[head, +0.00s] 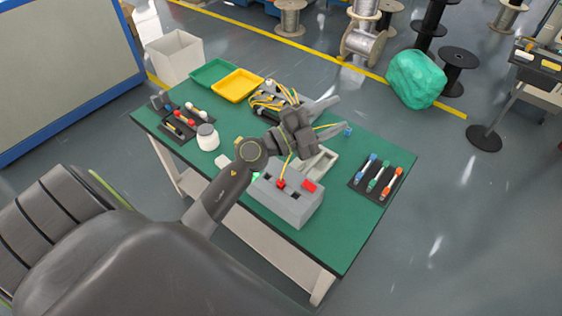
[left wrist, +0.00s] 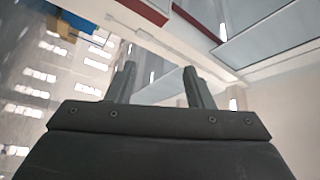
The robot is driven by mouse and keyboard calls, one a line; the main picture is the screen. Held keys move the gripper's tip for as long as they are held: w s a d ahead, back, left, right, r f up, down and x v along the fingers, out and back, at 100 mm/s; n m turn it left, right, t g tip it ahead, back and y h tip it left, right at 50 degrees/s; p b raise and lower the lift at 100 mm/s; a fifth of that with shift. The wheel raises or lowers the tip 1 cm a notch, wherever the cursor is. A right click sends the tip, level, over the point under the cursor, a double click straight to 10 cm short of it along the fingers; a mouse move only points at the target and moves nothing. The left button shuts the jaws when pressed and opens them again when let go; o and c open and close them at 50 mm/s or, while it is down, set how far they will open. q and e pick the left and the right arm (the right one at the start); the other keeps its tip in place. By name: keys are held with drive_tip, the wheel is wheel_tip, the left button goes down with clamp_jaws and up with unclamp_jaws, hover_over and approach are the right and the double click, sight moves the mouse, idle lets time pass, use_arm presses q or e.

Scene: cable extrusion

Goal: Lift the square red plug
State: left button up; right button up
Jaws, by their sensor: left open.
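A grey box (head: 288,205) with dark square openings stands near the front of the green table. A small square red plug (head: 281,184) sits at its top, with a yellow cable rising from it. My left gripper (head: 337,114) is above and behind the box, pointing away to the right. Its two fingers are apart and empty in the left wrist view (left wrist: 163,85), which faces up to the ceiling. My right gripper is not in view.
A cable bundle (head: 272,101) and a pale tray (head: 318,163) lie behind the box. A black mat (head: 365,193) with coloured connectors is at the right. A white jar (head: 207,137), a yellow tray (head: 237,85) and a green tray (head: 213,72) stand left. The table's front right is clear.

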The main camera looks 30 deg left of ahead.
use_arm(q)
wheel_tip(320, 180, down, 4)
drive_tip(key=w+d+m+g+h, duration=0.1)
drive_tip(key=w+d+m+g, duration=0.15)
drive_tip(key=m+g, duration=0.2)
drive_tip(key=n+g+y+b, duration=0.4)
drive_tip(key=g+y+b, duration=0.8)
drive_tip(key=g+b, duration=0.1)
hover_over(281, 181)
drive_tip(key=f, duration=2.4)
drive_tip(key=shift+w, duration=0.35)
drive_tip(key=shift+s+f+b, duration=0.15)
drive_tip(key=shift+f+b, duration=0.2)
drive_tip(key=shift+f, duration=0.2)
drive_tip(key=f, duration=0.1)
drive_tip(key=p, duration=0.1)
drive_tip(key=f, duration=0.1)
drive_tip(key=shift+s+f+p, duration=0.25)
drive_tip(key=shift+f+p, duration=0.1)
drive_tip(key=shift+p, duration=0.05)
drive_tip(key=shift+f, duration=0.3)
clamp_jaws()
